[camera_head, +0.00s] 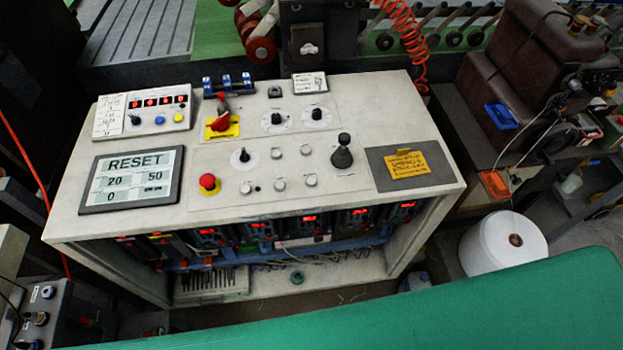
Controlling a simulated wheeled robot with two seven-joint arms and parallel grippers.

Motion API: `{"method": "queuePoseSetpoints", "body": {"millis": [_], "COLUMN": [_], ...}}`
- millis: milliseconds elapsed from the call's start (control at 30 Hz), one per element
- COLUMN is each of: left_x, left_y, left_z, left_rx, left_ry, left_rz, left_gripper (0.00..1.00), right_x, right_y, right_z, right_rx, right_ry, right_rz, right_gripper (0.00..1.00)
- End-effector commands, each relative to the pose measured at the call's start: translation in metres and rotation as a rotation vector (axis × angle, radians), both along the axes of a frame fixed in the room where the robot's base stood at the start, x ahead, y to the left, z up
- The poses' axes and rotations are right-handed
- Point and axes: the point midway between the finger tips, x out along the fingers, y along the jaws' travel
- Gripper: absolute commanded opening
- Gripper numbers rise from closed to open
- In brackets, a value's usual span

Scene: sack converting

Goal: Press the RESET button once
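A grey-framed panel (133,180) lies at the left of the white control console (330,240). Large letters RESET (139,161) run across its top, with the numbers 20, 50 and 0 below. Whether the RESET lettering marks a pressable button or only a display, I cannot tell. Neither of my grippers is in view, and nothing covers the panel.
Right of the panel are a red mushroom button (208,182), a red rotary switch (219,122) on a yellow plate, several small knobs and a black joystick (342,152). A green surface (430,315) spans the front. A white roll (503,243) stands at right.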

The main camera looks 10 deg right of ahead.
Motion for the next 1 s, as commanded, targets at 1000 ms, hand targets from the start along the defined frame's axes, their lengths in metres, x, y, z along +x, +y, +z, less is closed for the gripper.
{"method": "queuePoseSetpoints", "body": {"millis": [1000], "left_x": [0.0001], "left_y": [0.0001], "left_z": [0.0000], "left_rx": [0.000], "left_ry": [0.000], "left_rz": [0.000], "left_gripper": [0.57], "right_x": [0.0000], "right_y": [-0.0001], "right_z": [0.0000], "right_rx": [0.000], "right_ry": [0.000], "right_rz": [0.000], "right_gripper": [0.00]}}
